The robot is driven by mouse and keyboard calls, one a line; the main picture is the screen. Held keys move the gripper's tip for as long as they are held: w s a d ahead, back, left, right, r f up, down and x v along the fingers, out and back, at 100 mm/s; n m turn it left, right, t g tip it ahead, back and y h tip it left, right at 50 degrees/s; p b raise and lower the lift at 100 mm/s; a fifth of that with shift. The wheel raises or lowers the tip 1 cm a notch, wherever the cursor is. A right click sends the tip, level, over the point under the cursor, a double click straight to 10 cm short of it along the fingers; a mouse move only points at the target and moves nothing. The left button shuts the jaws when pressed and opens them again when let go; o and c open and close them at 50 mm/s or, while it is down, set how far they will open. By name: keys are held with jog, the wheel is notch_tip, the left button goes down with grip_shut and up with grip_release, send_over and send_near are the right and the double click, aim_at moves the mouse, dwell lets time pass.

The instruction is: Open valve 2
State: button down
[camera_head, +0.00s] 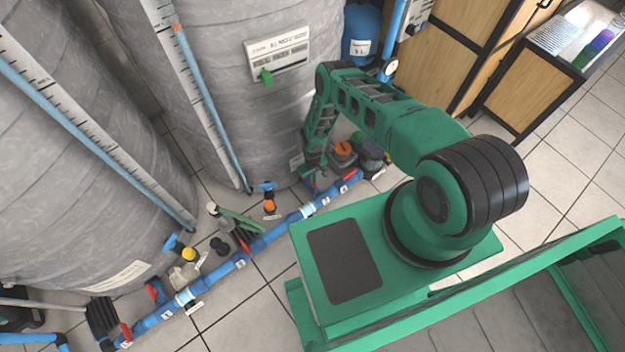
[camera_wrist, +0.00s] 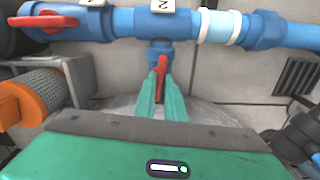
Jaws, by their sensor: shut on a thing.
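In the wrist view, a red valve handle (camera_wrist: 162,72) sits on a short blue branch (camera_wrist: 159,52) off the horizontal blue pipe (camera_wrist: 120,21). My gripper (camera_wrist: 161,88) is shut on this red handle, with one green finger on each side of it. The handle stands roughly upright in the picture, in line with the branch. A white label plate (camera_wrist: 168,4) above the branch carries one sideways mark, cut by the frame edge. In the head view my gripper (camera_head: 313,182) reaches down beside the grey tank at the blue pipe (camera_head: 285,222); the held handle is mostly hidden there.
Another red handle (camera_wrist: 45,21) lies on the pipe at upper left. An orange part (camera_wrist: 38,96) is close to the left of my gripper. A grey tank (camera_head: 245,120) stands behind the pipe. Tiled floor (camera_head: 235,305) is clear in front.

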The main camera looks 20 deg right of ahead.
jog(key=shift+n, duration=0.8)
jog(key=c, duration=1.8)
grip_release()
jog(key=shift+r, duration=0.15)
notch_tip(320, 180, up, 10)
jog(key=shift+r, duration=0.25)
